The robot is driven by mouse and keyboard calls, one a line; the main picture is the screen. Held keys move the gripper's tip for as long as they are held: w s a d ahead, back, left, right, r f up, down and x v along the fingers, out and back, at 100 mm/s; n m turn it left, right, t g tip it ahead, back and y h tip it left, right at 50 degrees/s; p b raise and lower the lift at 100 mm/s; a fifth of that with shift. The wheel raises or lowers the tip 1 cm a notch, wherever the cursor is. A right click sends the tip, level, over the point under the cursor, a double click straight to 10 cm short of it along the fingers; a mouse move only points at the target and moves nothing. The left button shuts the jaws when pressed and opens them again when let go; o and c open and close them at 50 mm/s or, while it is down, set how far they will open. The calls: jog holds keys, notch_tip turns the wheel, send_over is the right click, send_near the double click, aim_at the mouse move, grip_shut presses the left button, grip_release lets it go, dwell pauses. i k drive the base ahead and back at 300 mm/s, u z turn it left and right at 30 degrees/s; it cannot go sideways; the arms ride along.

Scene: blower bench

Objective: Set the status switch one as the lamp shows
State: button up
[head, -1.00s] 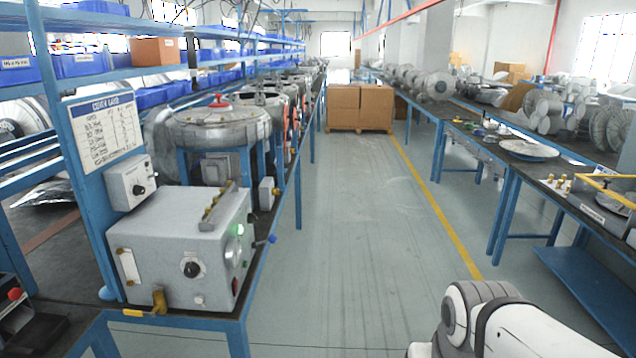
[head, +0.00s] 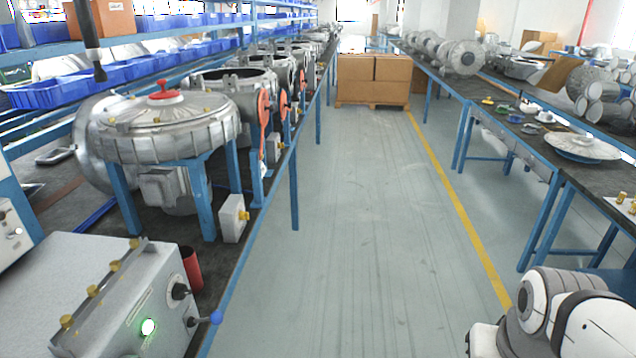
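A grey control box (head: 85,290) stands at the lower left on the bench, cut off by the picture's bottom edge. A round lamp (head: 148,326) on its right-hand face glows green. A black knob (head: 181,291) and a lever with a blue ball end (head: 215,317) are on the same side. No label naming switch one is readable, so I cannot tell which control it is. The box's front face is out of view. Part of my white arm shows at the lower right, well away from the box. My gripper is not in view.
A round metal blower housing (head: 165,130) stands on blue legs behind the box, with a dark red cup (head: 191,268) and a small grey box (head: 233,218) nearby. The aisle floor (head: 350,220) is clear up to cardboard boxes (head: 373,80). Another workbench (head: 520,140) runs along the right.

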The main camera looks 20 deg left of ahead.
aim_at(242, 215)
jog(key=u, duration=0.6)
jog(key=i, duration=1.15)
jog(key=u, duration=1.1)
jog(key=i, duration=0.5)
jog(key=u, duration=0.3)
jog(key=k, duration=0.7)
jog(key=u, duration=0.25)
jog(key=i, duration=0.7)
jog(key=z, duration=0.15)
